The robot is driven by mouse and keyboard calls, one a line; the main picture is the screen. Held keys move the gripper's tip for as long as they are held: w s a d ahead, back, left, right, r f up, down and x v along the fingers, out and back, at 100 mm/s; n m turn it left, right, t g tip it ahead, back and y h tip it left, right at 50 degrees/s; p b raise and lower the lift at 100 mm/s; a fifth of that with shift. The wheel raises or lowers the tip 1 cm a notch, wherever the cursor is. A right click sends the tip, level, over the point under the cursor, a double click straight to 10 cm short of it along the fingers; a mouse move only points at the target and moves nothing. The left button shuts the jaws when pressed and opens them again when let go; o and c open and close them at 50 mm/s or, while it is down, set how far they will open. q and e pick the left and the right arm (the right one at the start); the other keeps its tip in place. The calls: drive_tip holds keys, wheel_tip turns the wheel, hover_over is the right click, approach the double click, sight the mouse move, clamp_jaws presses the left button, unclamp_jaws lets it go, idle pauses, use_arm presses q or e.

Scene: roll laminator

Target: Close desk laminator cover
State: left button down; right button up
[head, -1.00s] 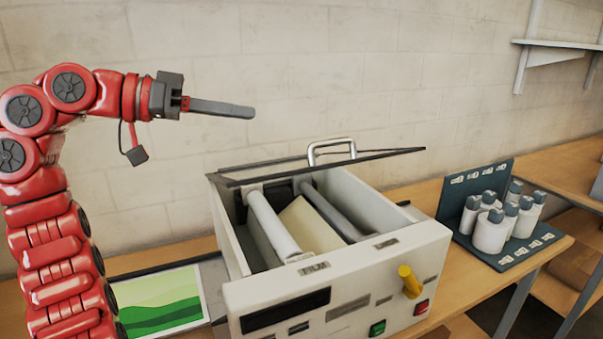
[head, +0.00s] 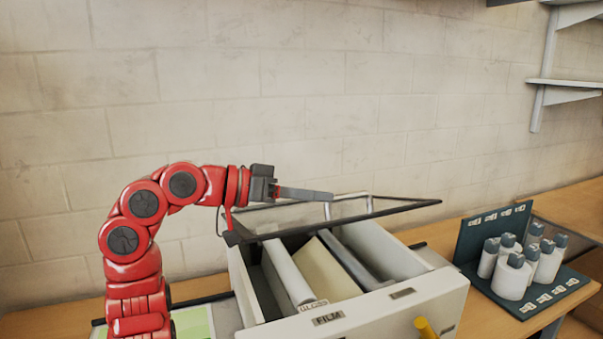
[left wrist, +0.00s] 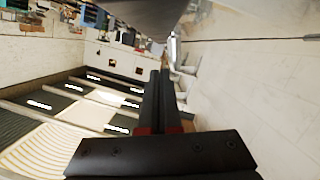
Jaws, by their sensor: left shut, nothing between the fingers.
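The laminator (head: 385,308) is a pale box, open at the top, with rollers showing inside. Its clear, dark-framed cover (head: 395,211) is raised at a slant above the box. A metal handle (head: 328,209) stands up on the cover. My left gripper (head: 332,197) is shut and empty, its fingers pointing right at the handle's height and overlapping the cover in the head view. I cannot tell whether they touch. The left wrist view shows the shut fingers (left wrist: 158,88), with a bright metal piece, likely the handle (left wrist: 173,50), just beyond. My right gripper is out of view.
A yellow knob (head: 426,328) sticks out of the laminator's front. Several white bottles (head: 515,275) stand in a dark rack (head: 483,240) at the right. A green picture sheet (head: 195,322) lies left of the laminator. Shelves (head: 570,86) hang on the wall at upper right.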

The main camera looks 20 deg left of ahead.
use_arm(q)
drive_tip(key=shift+s+f, duration=0.2)
drive_tip(key=shift+f, duration=0.35)
drive_tip(key=shift+s+d+f, duration=0.1)
drive_tip(key=shift+d+f, duration=0.1)
